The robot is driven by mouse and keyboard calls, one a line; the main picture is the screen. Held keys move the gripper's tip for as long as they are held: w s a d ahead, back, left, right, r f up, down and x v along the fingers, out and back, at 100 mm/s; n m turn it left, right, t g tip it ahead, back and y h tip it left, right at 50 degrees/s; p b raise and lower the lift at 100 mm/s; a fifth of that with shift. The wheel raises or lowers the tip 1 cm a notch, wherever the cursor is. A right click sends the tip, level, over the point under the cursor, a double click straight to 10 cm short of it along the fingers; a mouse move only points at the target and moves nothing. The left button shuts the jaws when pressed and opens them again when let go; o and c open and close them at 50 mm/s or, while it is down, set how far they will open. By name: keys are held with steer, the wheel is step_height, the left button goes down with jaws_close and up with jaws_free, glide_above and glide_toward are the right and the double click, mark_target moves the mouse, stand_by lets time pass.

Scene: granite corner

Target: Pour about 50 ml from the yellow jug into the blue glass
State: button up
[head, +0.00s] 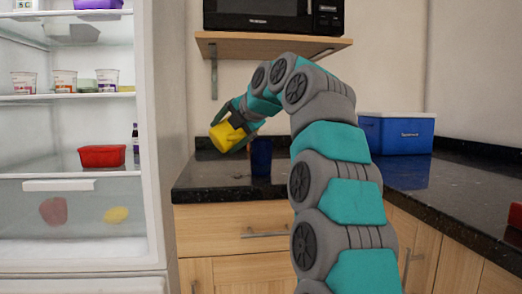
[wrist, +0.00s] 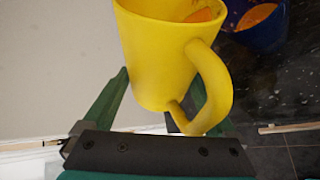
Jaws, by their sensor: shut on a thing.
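The yellow jug (head: 226,137) is held in my gripper (head: 239,122), above and to the left of the blue glass in the head view. The jug looks tilted there. In the wrist view the yellow jug (wrist: 165,50) is between the green fingers of my gripper (wrist: 148,105), with its handle toward the right and some orange showing inside its rim. The blue glass (head: 261,156) stands on the dark granite counter. In the wrist view the blue glass (wrist: 265,35) is at the top right, partly cut off, with orange visible in it. The jug and glass are apart in the head view.
An open fridge (head: 168,120) stands at the left, close to the jug. A wooden shelf (head: 270,42) with a microwave (head: 270,18) hangs above. A blue cooler box (head: 398,137) sits on the counter (head: 225,170) at the right. A red object (head: 515,216) is at the right edge.

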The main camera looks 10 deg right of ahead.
steer(key=shift+f+n+h+b, duration=0.3)
steer(key=shift+f+n+b, duration=0.15)
steer(key=shift+b, duration=0.1)
steer(key=shift+r, duration=0.15)
steer(key=shift+w+d+n+t+h, duration=0.1)
steer(key=shift+w+n+t+h, duration=0.05)
steer(key=shift+n+t+h, duration=0.3)
steer(key=shift+f+h+b, duration=0.25)
steer(key=shift+f+b, duration=0.05)
steer(key=shift+b, duration=0.1)
stand_by(1.1)
